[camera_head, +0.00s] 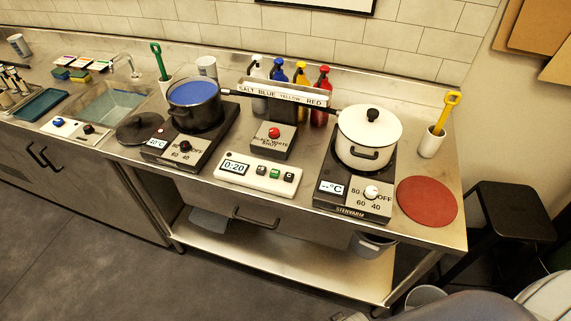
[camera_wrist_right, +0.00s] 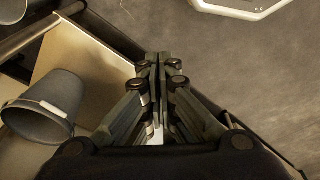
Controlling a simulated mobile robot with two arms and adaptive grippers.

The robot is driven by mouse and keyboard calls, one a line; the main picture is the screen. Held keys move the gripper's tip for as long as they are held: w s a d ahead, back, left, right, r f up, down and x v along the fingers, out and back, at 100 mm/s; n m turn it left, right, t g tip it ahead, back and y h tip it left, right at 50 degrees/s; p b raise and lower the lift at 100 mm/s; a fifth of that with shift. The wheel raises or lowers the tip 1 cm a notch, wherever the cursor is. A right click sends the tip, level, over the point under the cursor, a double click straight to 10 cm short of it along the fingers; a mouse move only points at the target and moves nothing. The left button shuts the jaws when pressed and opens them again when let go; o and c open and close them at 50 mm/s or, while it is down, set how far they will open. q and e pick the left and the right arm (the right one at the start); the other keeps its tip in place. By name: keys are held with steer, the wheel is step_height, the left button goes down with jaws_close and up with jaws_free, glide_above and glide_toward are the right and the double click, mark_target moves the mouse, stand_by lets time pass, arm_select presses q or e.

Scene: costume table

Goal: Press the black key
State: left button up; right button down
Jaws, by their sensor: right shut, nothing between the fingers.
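A white control box (camera_head: 255,183) with a display reading 0:20 lies at the front middle of the steel counter in the head view. A white panel (camera_head: 72,131) by the sink carries a blue key (camera_head: 59,122) and a black key or knob (camera_head: 88,129). My right gripper (camera_wrist_right: 157,58) is shut and empty in the right wrist view, above the floor and apart from the keys. My left gripper is not in view.
A blue-filled pot (camera_head: 196,108) and a white lidded pot (camera_head: 368,140) stand on hot plates. A box with a red button (camera_head: 274,132) sits between them. A red mat (camera_head: 427,202) lies at right. A grey bucket (camera_wrist_right: 38,107) is near my right gripper.

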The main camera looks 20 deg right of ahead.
steer(key=w+a+r+t+p, duration=0.15)
steer(key=w+r, duration=0.35)
steer(key=r, duration=0.8)
steer(key=w+a+r+t+p, duration=0.1)
steer(key=w+r+p, duration=0.3)
steer(key=r, duration=0.8)
step_height(320, 180, up, 21)
steer(key=m+t+y, duration=0.3)
steer(key=m+y, duration=0.2)
glide_above(292, 174)
steer(key=shift+r+p, duration=0.2)
steer(key=shift+p, duration=0.2)
steer(key=shift+f, duration=0.1)
step_height(292, 174, down, 6)
steer(key=b, duration=0.8)
steer(key=shift+f, duration=1.3)
